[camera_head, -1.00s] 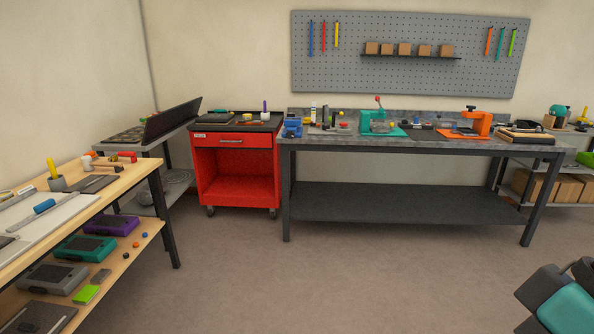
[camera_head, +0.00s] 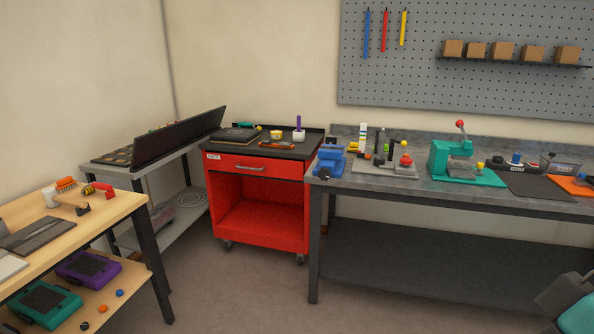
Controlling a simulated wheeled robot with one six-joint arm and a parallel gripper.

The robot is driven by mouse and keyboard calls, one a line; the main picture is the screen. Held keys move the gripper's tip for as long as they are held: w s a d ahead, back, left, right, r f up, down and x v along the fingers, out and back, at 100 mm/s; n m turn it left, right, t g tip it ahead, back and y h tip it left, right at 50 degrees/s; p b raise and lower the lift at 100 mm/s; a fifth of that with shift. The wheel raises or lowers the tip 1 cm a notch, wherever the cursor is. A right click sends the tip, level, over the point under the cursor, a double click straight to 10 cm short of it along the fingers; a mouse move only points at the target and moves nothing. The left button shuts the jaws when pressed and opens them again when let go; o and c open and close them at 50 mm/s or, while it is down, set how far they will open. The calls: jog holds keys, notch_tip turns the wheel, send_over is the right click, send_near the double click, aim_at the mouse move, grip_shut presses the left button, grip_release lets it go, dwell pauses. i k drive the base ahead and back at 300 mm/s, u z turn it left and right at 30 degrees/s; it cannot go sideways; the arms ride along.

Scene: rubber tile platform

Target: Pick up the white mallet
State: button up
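A small white block-like head (camera_head: 48,197) stands on the left wooden table, beside a tan bar that may be its handle. It looks like the white mallet, but it is too small to be sure. Another white piece (camera_head: 298,136) with an upright purple stick stands on the red cart; I cannot tell whether it is a tool or a cup. Only a grey and teal part of my arm shows at the lower right corner; my gripper's fingers are not in view.
The wooden table (camera_head: 118,207) has a lower shelf with several cases. A red cart (camera_head: 258,166) stands at the back, beside a grey table (camera_head: 188,144) with a dark angled panel. A long workbench (camera_head: 430,190) with tools fills the right. The floor (camera_head: 235,290) between is clear.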

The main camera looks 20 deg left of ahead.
aim_at(50, 195)
jog(key=u, duration=0.35)
jog(key=i, duration=1.5)
jog(key=u, duration=1.65)
jog(key=i, duration=1.15)
jog(key=u, duration=1.15)
jog(key=i, duration=0.8)
jog(key=u, duration=0.25)
